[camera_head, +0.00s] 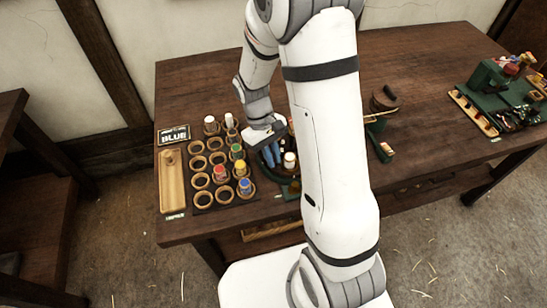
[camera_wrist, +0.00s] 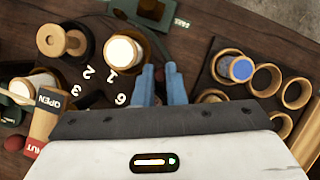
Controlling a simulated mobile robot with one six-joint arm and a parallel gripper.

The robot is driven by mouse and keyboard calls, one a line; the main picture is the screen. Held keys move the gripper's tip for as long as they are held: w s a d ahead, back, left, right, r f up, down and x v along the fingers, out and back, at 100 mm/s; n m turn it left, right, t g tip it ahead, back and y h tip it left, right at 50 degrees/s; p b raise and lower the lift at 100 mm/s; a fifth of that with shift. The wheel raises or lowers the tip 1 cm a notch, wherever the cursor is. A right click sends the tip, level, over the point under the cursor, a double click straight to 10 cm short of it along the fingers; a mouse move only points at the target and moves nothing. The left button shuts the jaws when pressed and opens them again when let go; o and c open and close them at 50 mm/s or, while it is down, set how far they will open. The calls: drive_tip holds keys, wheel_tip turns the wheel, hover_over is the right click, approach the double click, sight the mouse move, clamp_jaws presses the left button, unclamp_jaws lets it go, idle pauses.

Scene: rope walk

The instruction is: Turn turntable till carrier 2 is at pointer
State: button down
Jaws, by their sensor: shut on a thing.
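The turntable (camera_wrist: 100,92) is a dark disc with white numbers, among them 1, 2 and 6, in the wrist view. A white-topped carrier (camera_wrist: 124,50) stands by the 1, and a wooden spool-like carrier (camera_wrist: 62,40) sits left of it. Another pale-topped one (camera_wrist: 40,82) is partly hidden. In the head view the turntable is mostly behind my arm, with one white top (camera_head: 289,160) showing. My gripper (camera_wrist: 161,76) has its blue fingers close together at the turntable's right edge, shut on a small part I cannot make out. It also shows in the head view (camera_head: 271,156). I cannot make out the pointer.
A rack (camera_head: 210,199) of round wooden holders, several filled with coloured spools, stands just left of my gripper. A wooden tray (camera_head: 173,187) and a BLUE sign (camera_head: 174,135) lie beyond it. An OPEN/SHUT marker (camera_wrist: 48,110) is close by the turntable. Green equipment (camera_head: 500,85) stands far right.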

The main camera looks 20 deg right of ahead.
drive_tip(key=shift+w+a+m+y, duration=0.4)
drive_tip(key=shift+w+m, duration=0.4)
drive_tip(key=shift+m, duration=0.3)
drive_tip(key=shift+w+a+m+y, duration=0.25)
drive_tip(key=shift+w+m+y, duration=0.25)
drive_tip(key=shift+w+m, duration=0.45)
drive_tip(key=shift+w+a+m+y, duration=0.1)
drive_tip(key=shift+w+m+y, duration=0.15)
drive_tip(key=shift+w+m, duration=0.4)
drive_tip(key=shift+w+m+y, duration=0.25)
drive_tip(key=shift+w+m, duration=0.05)
drive_tip(key=shift+m, duration=0.6)
drive_tip(key=shift+w, duration=0.1)
drive_tip(key=c, duration=1.8)
unclamp_jaws()
drive_tip(key=shift+o, duration=0.2)
drive_tip(key=v, duration=0.7)
drive_tip(key=shift+w+r, duration=0.2)
drive_tip(key=shift+r, duration=0.15)
